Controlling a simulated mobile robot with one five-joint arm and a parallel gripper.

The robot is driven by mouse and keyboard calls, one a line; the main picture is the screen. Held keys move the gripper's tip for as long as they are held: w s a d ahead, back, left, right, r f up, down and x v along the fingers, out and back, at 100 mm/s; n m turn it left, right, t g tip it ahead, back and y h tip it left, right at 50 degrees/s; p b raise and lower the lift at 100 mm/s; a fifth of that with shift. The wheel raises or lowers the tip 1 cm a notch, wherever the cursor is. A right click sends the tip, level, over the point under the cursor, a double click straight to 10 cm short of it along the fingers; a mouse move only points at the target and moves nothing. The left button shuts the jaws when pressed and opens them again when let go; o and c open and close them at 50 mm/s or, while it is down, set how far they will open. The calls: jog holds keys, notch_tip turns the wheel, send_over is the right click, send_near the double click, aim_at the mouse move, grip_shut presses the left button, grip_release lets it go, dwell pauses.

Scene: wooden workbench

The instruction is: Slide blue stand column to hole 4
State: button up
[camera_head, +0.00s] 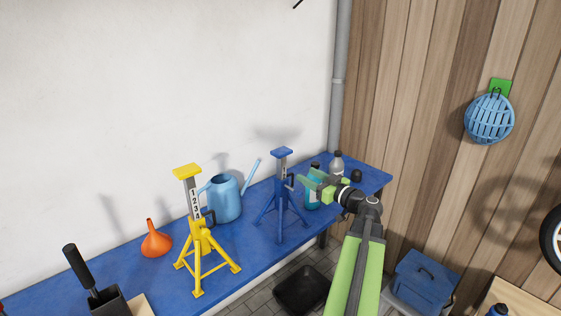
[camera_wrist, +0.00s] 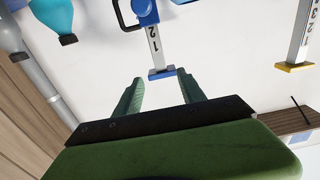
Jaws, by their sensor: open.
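The blue stand (camera_head: 281,208) stands upright on the blue bench top. Its grey column (camera_head: 283,165) rises from the base, with a blue top plate (camera_head: 282,152). The wrist view is turned over: the column (camera_wrist: 155,45) shows marks 1 and 2 between the blue collar (camera_wrist: 147,12) and the top plate (camera_wrist: 162,73). My gripper (camera_head: 303,183) is right of the stand's upper part. In the wrist view my gripper (camera_wrist: 160,79) is open and empty, its fingers apart, with the top plate showing between and beyond their tips. I cannot tell any contact.
A yellow stand (camera_head: 200,240) with marks 1 to 4 stands to the left. A blue watering can (camera_head: 225,198) is behind, between the stands. A teal bottle (camera_head: 312,194) and a grey bottle (camera_head: 337,162) stand close by my gripper. An orange funnel (camera_head: 155,240) is farther left.

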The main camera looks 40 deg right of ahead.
aim_at(284, 162)
jog(key=w, duration=1)
jog(key=w+d, duration=0.1)
jog(key=w, duration=0.4)
jog(key=shift+d, duration=0.1)
grip_shut()
dwell(0.7)
